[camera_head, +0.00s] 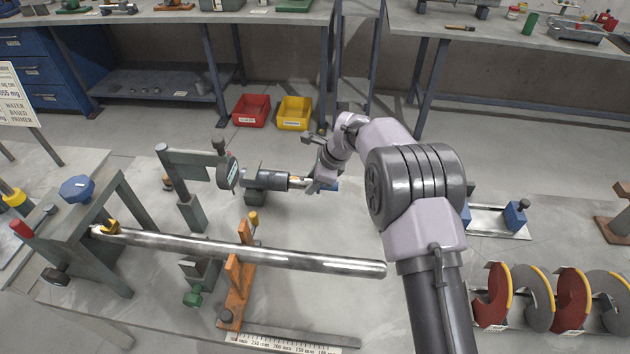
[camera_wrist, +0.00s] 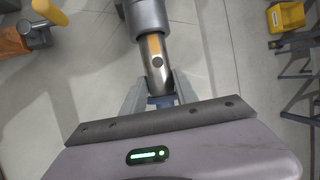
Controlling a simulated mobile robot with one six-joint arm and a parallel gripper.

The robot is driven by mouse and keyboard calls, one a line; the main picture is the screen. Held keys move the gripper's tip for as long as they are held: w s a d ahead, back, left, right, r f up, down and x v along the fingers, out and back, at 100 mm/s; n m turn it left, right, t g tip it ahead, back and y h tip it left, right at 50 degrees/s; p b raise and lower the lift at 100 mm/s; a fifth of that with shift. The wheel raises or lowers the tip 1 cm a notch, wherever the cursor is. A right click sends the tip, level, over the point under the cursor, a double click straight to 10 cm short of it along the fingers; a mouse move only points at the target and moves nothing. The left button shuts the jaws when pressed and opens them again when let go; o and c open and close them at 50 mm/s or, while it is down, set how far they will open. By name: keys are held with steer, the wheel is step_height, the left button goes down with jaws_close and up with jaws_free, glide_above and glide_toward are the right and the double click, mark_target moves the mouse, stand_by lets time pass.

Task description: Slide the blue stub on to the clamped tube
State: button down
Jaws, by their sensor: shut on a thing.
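My gripper (camera_head: 318,186) is at the right end of a short horizontal assembly in the head view. In the wrist view my gripper (camera_wrist: 160,96) has a finger on each side of a blue piece (camera_wrist: 162,102), the stub. A little of the blue stub (camera_head: 332,184) also shows at the fingers in the head view. Directly ahead is a bright metal tube (camera_wrist: 157,72) with a dark round hole and an orange-brown patch. It runs into a thicker grey cylinder (camera_wrist: 146,18), held at a grey block (camera_head: 252,178). Fingers hide how far stub and tube overlap.
A long steel tube (camera_head: 300,258) crosses the bench in front, through an orange stand (camera_head: 236,285). Red (camera_head: 251,110) and yellow (camera_head: 294,112) bins stand on the floor behind. Auger pieces (camera_head: 540,298) lie at right.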

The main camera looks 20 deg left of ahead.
mark_target(295, 180)
steer(key=shift+s+a+r+p, duration=0.1)
steer(key=shift+s+a+p, duration=0.15)
steer(key=shift+a, duration=1)
steer(key=shift+s+a+p, duration=0.15)
steer(key=shift+s+a, duration=0.15)
steer(key=shift+a, duration=0.9)
steer(key=c, duration=0.9)
jaws_free()
steer(key=shift+s, duration=0.15)
steer(key=p+v, duration=0.5)
steer(key=v, duration=1.2)
steer(key=shift+d+r, duration=0.1)
steer(key=shift+d, duration=0.2)
